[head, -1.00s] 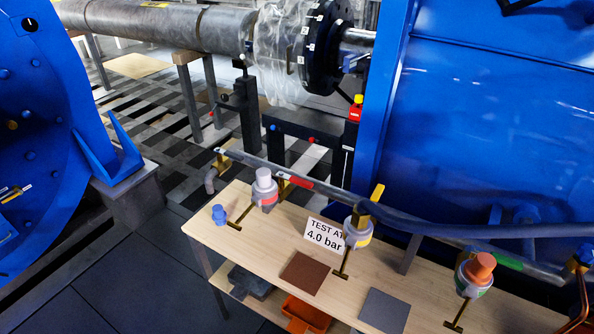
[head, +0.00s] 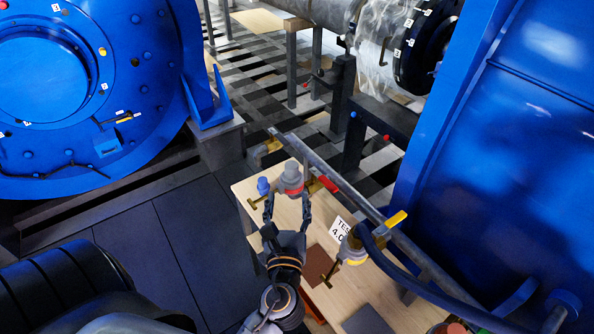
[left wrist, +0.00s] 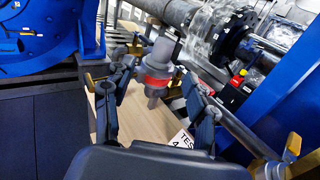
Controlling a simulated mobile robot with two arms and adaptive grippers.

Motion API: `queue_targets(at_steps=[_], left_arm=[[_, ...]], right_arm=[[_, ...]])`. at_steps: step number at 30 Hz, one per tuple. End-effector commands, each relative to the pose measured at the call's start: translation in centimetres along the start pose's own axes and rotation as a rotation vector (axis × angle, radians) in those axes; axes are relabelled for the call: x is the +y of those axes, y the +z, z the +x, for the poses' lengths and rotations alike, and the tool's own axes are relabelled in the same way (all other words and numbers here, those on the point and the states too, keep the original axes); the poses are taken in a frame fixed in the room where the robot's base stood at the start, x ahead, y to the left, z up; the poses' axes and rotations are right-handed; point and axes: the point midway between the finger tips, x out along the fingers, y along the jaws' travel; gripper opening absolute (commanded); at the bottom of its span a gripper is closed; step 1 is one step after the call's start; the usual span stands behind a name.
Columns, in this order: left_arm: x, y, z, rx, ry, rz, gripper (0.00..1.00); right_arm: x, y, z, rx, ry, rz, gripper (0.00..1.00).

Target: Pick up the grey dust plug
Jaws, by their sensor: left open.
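The grey dust plug (head: 291,166) sits upright on top of a red-ringed fitting (head: 293,190) at the far left of the wooden bench. In the left wrist view the plug (left wrist: 163,50) stands above the red ring, near the middle. My left gripper (head: 288,200) is open, its two fingers pointing at the fitting, one to each side in the picture. In the left wrist view the gripper (left wrist: 157,75) frames the fitting and plug between its fingers. I cannot tell whether a finger touches. My right gripper is not in view.
A small blue plug (head: 263,187) stands on the bench just left of the fitting. A grey pipe (head: 345,187) runs along the back edge. A yellow-ringed fitting (head: 352,252), a test sign (head: 338,229) and a brown mat (head: 322,262) are to the right.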

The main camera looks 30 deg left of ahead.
Motion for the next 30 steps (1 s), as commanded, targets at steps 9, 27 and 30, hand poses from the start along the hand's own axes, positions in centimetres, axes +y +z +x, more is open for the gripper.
queue_targets(at_steps=[9,27,30], left_arm=[[-0.1,0.0,4.7,0.002,-0.002,-0.002,0.57],[-0.3,-0.6,10.1,0.003,-0.002,-0.005,0.57],[-0.3,-0.6,10.1,0.003,-0.002,-0.005,0.57]], right_arm=[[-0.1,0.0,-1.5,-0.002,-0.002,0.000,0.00],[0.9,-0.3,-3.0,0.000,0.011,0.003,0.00],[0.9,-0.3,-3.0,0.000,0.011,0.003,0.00]])
